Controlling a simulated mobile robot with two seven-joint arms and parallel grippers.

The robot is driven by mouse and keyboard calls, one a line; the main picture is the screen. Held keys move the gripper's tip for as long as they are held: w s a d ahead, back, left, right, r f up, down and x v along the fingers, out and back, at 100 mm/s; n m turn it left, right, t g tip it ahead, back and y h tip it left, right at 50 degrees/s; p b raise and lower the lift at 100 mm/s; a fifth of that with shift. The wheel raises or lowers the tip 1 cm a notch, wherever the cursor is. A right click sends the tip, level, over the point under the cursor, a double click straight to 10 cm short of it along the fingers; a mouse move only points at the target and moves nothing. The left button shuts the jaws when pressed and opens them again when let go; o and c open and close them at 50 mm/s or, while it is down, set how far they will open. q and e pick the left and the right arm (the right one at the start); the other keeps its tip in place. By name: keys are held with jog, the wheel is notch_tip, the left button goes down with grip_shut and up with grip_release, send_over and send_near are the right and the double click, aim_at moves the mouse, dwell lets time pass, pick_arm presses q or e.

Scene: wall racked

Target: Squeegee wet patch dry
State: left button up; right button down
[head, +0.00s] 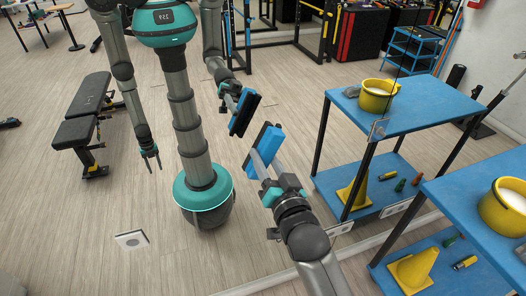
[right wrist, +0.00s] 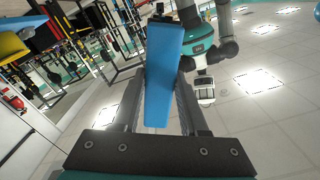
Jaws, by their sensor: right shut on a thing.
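My right gripper (head: 267,170) is shut on a squeegee (head: 270,140) with a blue body and a dark edge, held up in front of a large wall mirror. In the right wrist view the blue squeegee (right wrist: 163,75) stands between the two fingers of the gripper (right wrist: 160,118). The squeegee's reflection shows just beyond it in the mirror, with a small gap in the picture; I cannot tell if it touches the glass. I cannot make out a wet patch clearly. My left gripper shows only as a reflection.
A blue two-level cart (head: 455,190) stands at the right, with a yellow bucket (head: 507,208) on top. A yellow cone (head: 413,270) and small bottles are on its lower shelf. The mirror reflects the cart, a bench and gym racks. A fire extinguisher (right wrist: 12,98) shows in the wrist view.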

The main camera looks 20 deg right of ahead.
jog(key=shift+s+p, duration=0.8)
jog(key=shift+s, duration=0.7)
